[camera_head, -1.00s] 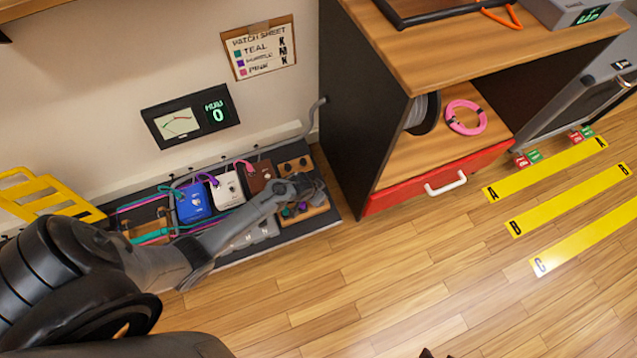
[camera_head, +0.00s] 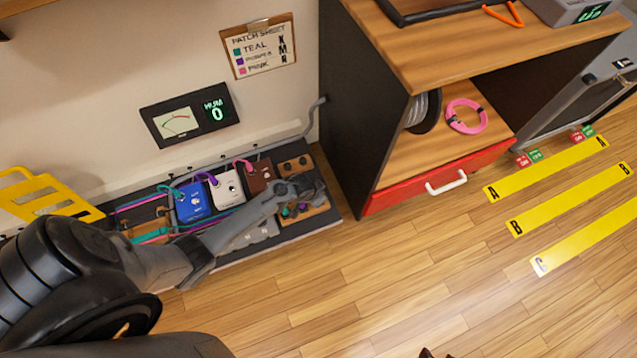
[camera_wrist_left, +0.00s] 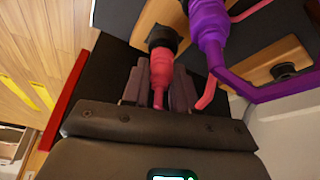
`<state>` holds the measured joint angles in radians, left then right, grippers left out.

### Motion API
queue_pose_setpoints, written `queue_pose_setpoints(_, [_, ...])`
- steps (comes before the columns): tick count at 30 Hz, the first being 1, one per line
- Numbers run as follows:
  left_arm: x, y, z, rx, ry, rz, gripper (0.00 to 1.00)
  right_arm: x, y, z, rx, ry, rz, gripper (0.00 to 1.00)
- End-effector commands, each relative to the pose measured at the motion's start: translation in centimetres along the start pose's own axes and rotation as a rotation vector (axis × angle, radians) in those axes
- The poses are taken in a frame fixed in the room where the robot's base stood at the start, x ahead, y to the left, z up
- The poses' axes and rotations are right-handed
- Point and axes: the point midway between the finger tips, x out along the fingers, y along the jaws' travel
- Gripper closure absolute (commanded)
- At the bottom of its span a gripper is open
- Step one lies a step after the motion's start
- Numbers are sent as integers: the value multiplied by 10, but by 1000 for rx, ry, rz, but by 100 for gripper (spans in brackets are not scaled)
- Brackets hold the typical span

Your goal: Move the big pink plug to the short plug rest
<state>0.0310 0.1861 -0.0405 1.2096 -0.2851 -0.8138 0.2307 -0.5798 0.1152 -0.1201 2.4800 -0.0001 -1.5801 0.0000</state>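My left gripper (camera_head: 306,190) reaches over a wooden block (camera_head: 318,212) at the right end of the dark pedal board. In the left wrist view, the big pink plug (camera_wrist_left: 161,66), with a black end, stands between the left gripper's fingers (camera_wrist_left: 160,88). The fingers lie close against both sides of it and look shut on it. A purple plug (camera_wrist_left: 209,35) stands just to its right. In the head view, the gripper hides the pink plug, while purple and teal plugs show below the fingers. I cannot tell which wooden block is the short plug rest. My right gripper is not in view.
Blue (camera_head: 193,202), white (camera_head: 227,188) and brown (camera_head: 260,176) pedals with cables sit left of the gripper. A dark cabinet (camera_head: 350,120) with a red drawer (camera_head: 440,180) stands close on the right.

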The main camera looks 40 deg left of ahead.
Motion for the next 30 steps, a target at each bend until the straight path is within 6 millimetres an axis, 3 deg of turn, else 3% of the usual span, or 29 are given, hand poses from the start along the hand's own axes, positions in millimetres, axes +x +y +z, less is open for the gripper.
queue_pose_setpoints(1, [0, 0, 0, 0, 0, 0, 63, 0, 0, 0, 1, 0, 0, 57])
queue_pose_setpoints(5, [0, 0, 0, 0, 0, 0, 44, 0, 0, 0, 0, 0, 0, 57])
queue_pose_setpoints(17, [-6, 0, 0, 0, 0, 0, 44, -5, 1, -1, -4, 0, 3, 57])
queue_pose_setpoints(30, [-70, 0, -2, 1, 0, 0, 44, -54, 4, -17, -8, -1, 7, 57])
